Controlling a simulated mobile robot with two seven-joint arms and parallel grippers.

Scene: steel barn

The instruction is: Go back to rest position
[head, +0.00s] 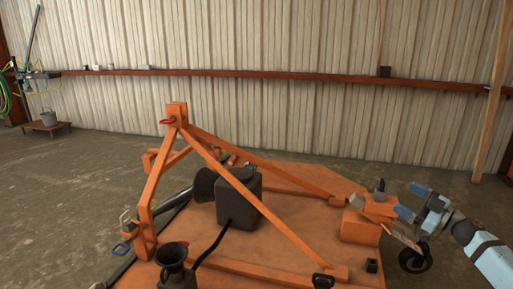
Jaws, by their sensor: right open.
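My right arm comes in from the right edge in light blue and grey. I see nothing held between the fingers. I cannot tell whether the fingers touch the bracket. My left gripper is not in view.
The mower's A-frame (176,112) rises in the middle, with a dark gearbox (240,203) below it. A small black wheel (415,257) is under my right arm. A wooden post (490,110) stands at right. Concrete floor is open at left.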

